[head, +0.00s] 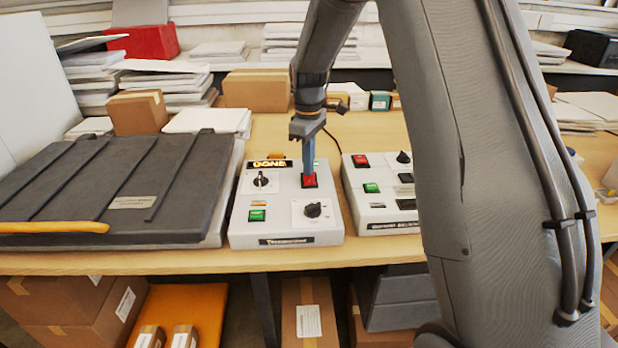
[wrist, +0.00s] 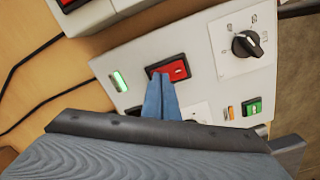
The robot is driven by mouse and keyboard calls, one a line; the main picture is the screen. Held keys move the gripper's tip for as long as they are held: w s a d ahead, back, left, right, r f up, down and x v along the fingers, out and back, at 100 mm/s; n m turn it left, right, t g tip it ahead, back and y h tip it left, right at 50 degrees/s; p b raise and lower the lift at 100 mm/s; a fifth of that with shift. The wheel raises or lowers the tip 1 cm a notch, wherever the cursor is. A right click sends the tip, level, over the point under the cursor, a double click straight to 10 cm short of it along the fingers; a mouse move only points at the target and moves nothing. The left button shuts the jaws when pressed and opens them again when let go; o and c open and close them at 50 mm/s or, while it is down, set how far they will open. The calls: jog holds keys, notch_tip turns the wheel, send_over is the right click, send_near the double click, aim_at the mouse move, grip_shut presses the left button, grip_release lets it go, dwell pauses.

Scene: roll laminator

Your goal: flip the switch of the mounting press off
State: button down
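The mounting press (head: 110,190) is a large dark, ribbed lid on a pale base at the left. Its grey control box (head: 285,225) stands beside it, with a display (head: 270,163) reading "DONE". A red rocker switch (head: 310,181) sits on the box and also shows in the wrist view (wrist: 180,69). My gripper (head: 309,172) points down at this switch, its blue fingers (wrist: 160,78) together with nothing between them. The tips overlap the switch's edge; I cannot tell whether they touch it. A small green light (wrist: 118,81) beside the switch is lit.
The box also carries a black knob (head: 313,210), a selector (head: 262,180) and a green button (head: 257,215). A second control box (head: 375,205) with its own red switch (head: 360,160) stands close on the right. Cardboard boxes (head: 257,91) and stacked boards stand behind.

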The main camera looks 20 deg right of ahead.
notch_tip(320, 180, up, 7)
jog(key=p, duration=0.4)
dwell(0.7)
